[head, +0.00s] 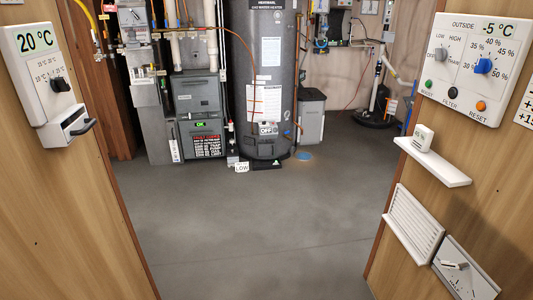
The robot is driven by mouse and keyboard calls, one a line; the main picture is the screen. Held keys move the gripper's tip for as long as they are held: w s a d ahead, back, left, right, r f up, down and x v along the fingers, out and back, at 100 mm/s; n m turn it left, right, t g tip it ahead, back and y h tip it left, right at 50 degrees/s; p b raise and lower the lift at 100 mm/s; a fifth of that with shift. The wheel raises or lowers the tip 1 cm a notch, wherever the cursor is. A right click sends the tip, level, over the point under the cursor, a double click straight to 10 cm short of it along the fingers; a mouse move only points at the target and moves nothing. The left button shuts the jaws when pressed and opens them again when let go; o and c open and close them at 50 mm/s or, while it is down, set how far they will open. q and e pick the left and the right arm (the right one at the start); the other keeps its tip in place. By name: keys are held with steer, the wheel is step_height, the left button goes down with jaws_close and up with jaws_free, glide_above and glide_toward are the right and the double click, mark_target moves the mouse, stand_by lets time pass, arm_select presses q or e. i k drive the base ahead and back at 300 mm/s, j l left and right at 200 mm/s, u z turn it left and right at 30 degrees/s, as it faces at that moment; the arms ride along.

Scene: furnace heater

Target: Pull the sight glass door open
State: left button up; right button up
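A grey furnace (196,92) stands across the room, left of the tall grey water heater (278,22). Neither of my grippers is in view.
Wooden wall panels flank the opening. The left one bears a 20 °C thermostat (30,40) and a dark-handled white box (62,126). The right one bears an outside-temperature control panel (463,95), a shelf (432,163) and a vent (412,222). The grey floor (250,225) between is clear.

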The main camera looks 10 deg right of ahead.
mark_target(265, 149)
steer(key=i+z, duration=0.35)
steer(key=i, duration=3.85)
